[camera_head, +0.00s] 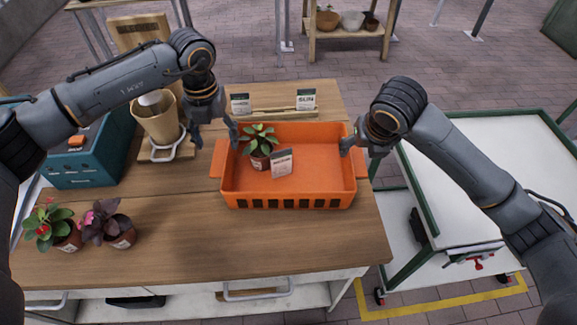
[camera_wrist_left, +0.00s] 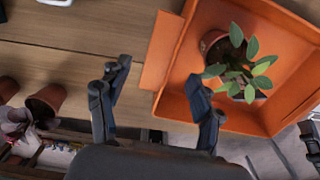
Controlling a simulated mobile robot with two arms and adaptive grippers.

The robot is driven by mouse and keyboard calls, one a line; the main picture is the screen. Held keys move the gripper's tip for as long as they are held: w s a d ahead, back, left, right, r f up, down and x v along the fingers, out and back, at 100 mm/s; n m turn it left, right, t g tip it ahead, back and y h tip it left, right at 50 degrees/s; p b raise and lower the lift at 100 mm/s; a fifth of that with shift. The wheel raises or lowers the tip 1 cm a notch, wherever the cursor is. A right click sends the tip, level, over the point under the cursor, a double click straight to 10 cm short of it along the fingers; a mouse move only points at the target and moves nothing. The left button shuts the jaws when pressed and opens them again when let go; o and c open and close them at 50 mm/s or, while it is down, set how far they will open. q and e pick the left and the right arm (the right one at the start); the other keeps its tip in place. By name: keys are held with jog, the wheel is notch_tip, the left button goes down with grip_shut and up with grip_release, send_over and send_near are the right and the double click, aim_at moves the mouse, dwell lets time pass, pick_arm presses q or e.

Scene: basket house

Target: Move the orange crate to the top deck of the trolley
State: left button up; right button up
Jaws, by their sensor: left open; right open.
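The orange crate (camera_head: 290,202) sits upright on the wooden table. A green potted plant (camera_head: 259,145) and a small white label card (camera_head: 282,163) are inside it. My left gripper (camera_head: 215,138) is open near the crate's left end. In the left wrist view, its fingers (camera_wrist_left: 158,100) are spread, with the crate's left handle (camera_wrist_left: 158,55) showing ahead between them. My right gripper (camera_head: 357,146) is at the crate's right end, with one fingertip over the rim; its other finger is partly hidden. The trolley's top deck (camera_head: 470,170), white with a green rim, stands right of the table and is empty.
A tan pot on a stand (camera_head: 157,118) and a teal box (camera_head: 88,160) are left of the crate. Two small potted plants (camera_head: 85,228) stand at the front left. A rack with cards (camera_head: 275,112) stands behind the crate. The table's front middle (camera_head: 210,240) is clear.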

aim_at(221, 156)
pick_arm(q)
notch_tip(221, 156, down, 7)
jog(key=shift+r, duration=0.1)
pick_arm(e)
jog(key=x, duration=0.7)
jog(key=shift+r, duration=0.1)
pick_arm(q)
jog(key=shift+c, duration=0.4)
pick_arm(e)
jog(key=shift+c, duration=0.4)
pick_arm(q)
grip_shut()
pick_arm(e)
grip_shut()
jog(key=shift+r, duration=0.1)
